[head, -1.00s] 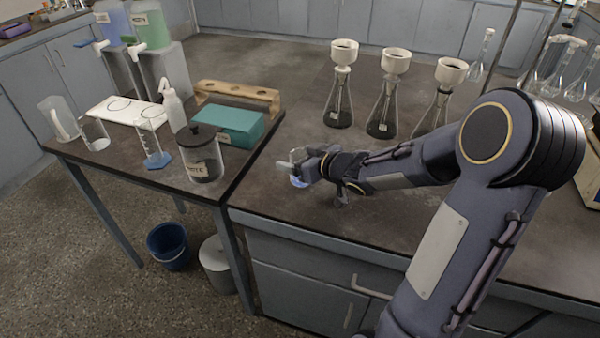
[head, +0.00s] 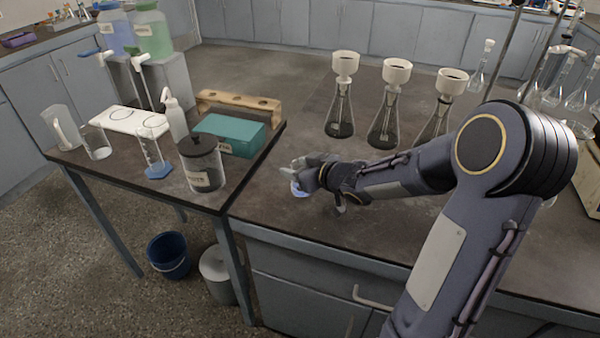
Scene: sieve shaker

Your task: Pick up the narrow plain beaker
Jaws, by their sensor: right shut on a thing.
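My right gripper (head: 299,178) is shut on a small bluish-white thing (head: 300,190), near the left front corner of the main bench. The fingers hide most of this thing, so I cannot tell what it is. On the left side table stand a short clear glass vessel (head: 97,146) and a taller clear one (head: 61,128) with a white piece inside. I cannot tell which vessel, if any, is the narrow plain beaker. My left gripper is not in view.
A clear cylinder with a blue base (head: 157,171), a dark-lidded jar (head: 201,162), a teal box (head: 230,134) and a wooden rack (head: 240,103) stand on the side table. Several flasks with white funnels (head: 387,118) stand behind my right arm. Bare bench top lies before the gripper.

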